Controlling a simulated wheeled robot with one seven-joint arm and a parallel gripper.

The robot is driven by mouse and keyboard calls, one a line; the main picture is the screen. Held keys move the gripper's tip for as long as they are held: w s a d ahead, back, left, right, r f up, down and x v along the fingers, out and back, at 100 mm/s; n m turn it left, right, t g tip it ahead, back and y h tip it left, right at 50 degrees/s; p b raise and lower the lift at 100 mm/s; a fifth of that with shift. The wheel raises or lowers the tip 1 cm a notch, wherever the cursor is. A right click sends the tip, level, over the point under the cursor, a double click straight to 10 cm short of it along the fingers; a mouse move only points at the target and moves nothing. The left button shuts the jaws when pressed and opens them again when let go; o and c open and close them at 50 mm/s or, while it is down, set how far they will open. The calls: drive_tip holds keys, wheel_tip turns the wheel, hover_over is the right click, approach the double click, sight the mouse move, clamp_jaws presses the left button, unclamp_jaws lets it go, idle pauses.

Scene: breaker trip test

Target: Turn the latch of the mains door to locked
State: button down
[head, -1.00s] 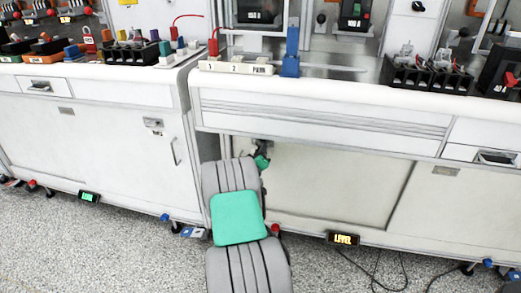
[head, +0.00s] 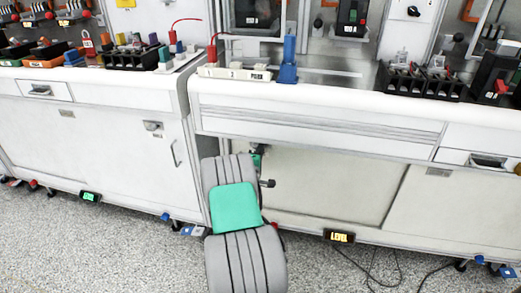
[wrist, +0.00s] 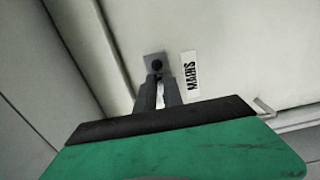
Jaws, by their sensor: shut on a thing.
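The mains door (wrist: 225,45) is a pale panel with a white label reading MAINS (wrist: 190,70). Its latch (wrist: 157,62) shows in the wrist view as a small grey plate with a dark round centre, left of the label. My gripper (wrist: 158,82) is shut on the latch, its two dark fingers close together at the lower part of the plate. The fingers hide the gripped part, so I cannot tell the latch's exact angle. In the head view my grey and green arm hides the latch; the pale door (head: 330,185) shows right of it.
A white counter (head: 330,105) overhangs the door, with a blue block (head: 289,62) and several breakers on it. A left cabinet (head: 110,150) stands beside my arm. A lit LEVEL display (head: 340,237) and loose cables are low at the right. Speckled floor is open in front.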

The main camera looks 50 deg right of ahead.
idle(0.3)
drive_tip(key=c, duration=1.5)
unclamp_jaws()
drive_tip(key=shift+o, duration=0.2)
drive_tip(key=shift+a, duration=0.1)
drive_tip(key=v, duration=0.7)
drive_tip(key=shift+a+p, duration=0.3)
drive_tip(key=shift+p, duration=0.1)
drive_tip(key=shift+s, duration=0.2)
